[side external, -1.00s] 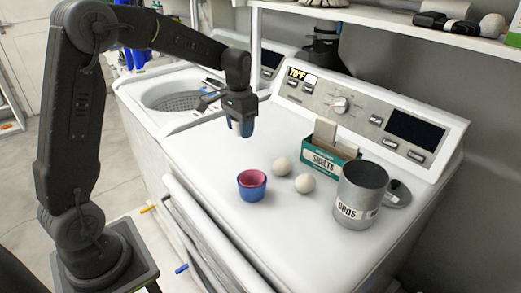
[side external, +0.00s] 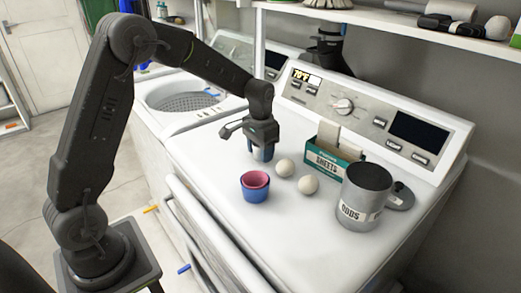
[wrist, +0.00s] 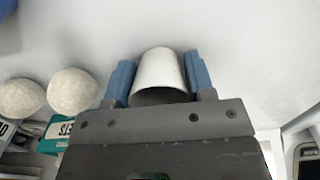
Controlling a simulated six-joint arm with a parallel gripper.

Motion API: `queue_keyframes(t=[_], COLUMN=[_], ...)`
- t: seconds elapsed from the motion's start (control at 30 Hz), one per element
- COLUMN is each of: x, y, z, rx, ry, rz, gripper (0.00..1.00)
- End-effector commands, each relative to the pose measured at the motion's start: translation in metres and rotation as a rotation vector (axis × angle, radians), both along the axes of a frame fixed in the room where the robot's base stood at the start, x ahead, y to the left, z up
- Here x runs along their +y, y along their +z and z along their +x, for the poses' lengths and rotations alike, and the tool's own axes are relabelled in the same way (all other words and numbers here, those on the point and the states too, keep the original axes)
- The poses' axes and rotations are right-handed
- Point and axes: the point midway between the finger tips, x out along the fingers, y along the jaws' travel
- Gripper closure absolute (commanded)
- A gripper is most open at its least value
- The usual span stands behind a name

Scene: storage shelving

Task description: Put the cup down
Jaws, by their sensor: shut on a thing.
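A white cup (wrist: 160,75) sits between the two blue fingers of my gripper (wrist: 160,80) in the wrist view, and the fingers are shut on it. In the side external view my gripper (side external: 262,153) is low over the white machine top, left of the nearest white ball, and mostly hides the held cup. I cannot tell whether the cup touches the surface. A blue cup with a pink inside (side external: 255,187) stands on the machine top, in front of my gripper.
Two white balls (side external: 285,168) (side external: 308,184) lie right of my gripper. The control panel (side external: 385,125) rises behind. The machine top (side external: 215,165) is clear to the left.

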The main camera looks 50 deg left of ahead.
Motion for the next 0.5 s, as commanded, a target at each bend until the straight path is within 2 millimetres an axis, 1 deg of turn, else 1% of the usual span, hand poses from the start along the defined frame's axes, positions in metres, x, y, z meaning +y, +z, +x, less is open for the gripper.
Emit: queue_keyframes(t=[0.07, 0.1, 0.3, 0.37, 0.5], x=[0.0, 0.0001, 0.0, 0.0, 0.0], y=[-0.0028, -0.0029, -0.0026, -0.0026, -0.0025], z=[-0.0002, 0.0, -0.0001, -0.0001, -0.0001], rx=[0.001, 0.0, 0.0, 0.0, 0.0], ry=[0.0, 0.0, 0.0, 0.0, 0.0], rz=[0.0, 0.0, 0.0, 0.0, 0.0], gripper=[0.73, 0.49, 0.3, 0.25, 0.25])
